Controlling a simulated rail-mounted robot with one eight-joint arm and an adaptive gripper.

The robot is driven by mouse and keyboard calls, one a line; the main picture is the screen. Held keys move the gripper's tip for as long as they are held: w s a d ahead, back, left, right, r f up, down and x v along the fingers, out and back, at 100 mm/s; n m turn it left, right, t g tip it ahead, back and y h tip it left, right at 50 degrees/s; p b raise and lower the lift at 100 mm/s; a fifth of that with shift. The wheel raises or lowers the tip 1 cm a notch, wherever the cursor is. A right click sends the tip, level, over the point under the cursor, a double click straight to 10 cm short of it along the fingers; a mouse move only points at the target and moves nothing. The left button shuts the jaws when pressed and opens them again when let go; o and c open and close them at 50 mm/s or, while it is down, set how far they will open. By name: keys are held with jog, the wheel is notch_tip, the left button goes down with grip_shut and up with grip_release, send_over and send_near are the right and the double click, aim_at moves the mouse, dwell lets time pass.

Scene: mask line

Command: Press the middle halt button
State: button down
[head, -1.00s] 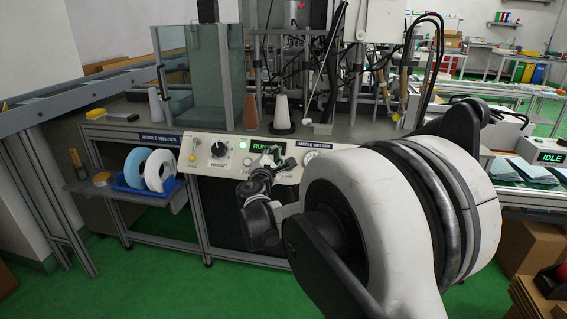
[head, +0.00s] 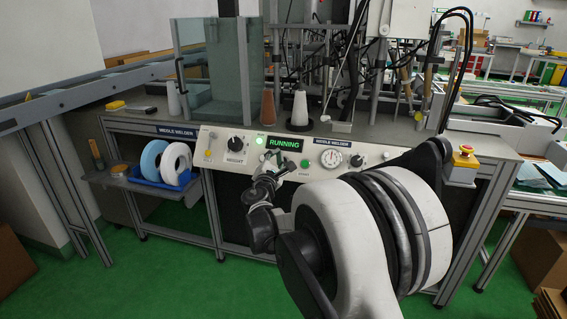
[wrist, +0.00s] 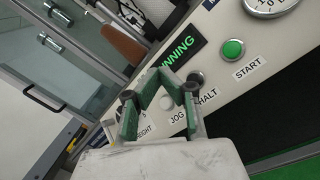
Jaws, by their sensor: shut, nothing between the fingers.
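The control panel (head: 213,158) of the middle welder carries a lit RUNNING display (head: 284,143) and a green START button (head: 305,164). In the wrist view, START (wrist: 233,48) is at the upper right. The dark halt button (wrist: 195,78) sits above its HALT label, between START and the pale JOG button (wrist: 167,102). My gripper (head: 274,164) is shut and empty, in front of the panel just below the display. In the wrist view, my gripper (wrist: 160,78) overlaps the panel left of the halt button. Whether it touches the panel I cannot tell.
A red stop knob (head: 464,150) on a yellow box is at the right end of the bench. A black weight knob (head: 236,144) and a round gauge (head: 331,158) flank the display. A blue tray (head: 177,180) with rolls is at the left. Cones stand on the bench above.

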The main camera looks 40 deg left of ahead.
jog(key=w+a+f+b, duration=0.1)
jog(key=w+a+f, duration=0.1)
jog(key=w+f, duration=0.2)
jog(key=shift+w+f+b, duration=0.15)
jog(key=shift+w+b, duration=0.25)
jog(key=shift+w, duration=0.05)
dwell(1.3)
jog(key=shift+w+a+f, duration=0.15)
jog(key=shift+w+f, duration=0.1)
jog(key=shift+w+a+f+b, duration=0.15)
jog(key=shift+w+f+b, duration=0.15)
jog(key=shift+b, duration=0.15)
dwell(0.8)
jog(key=shift+s+r, duration=0.1)
dwell(0.3)
jog(key=shift+s+d+r, duration=0.3)
jog(key=shift+s+r, duration=0.15)
jog(key=shift+s, duration=0.05)
jog(key=shift+s+d+r+p, duration=0.35)
jog(key=shift+s+d+r, duration=0.05)
jog(key=shift+s+r, duration=0.45)
jog(key=shift+s+d+r+p, duration=0.35)
jog(key=shift+s+r, duration=0.4)
jog(key=shift+s, duration=0.15)
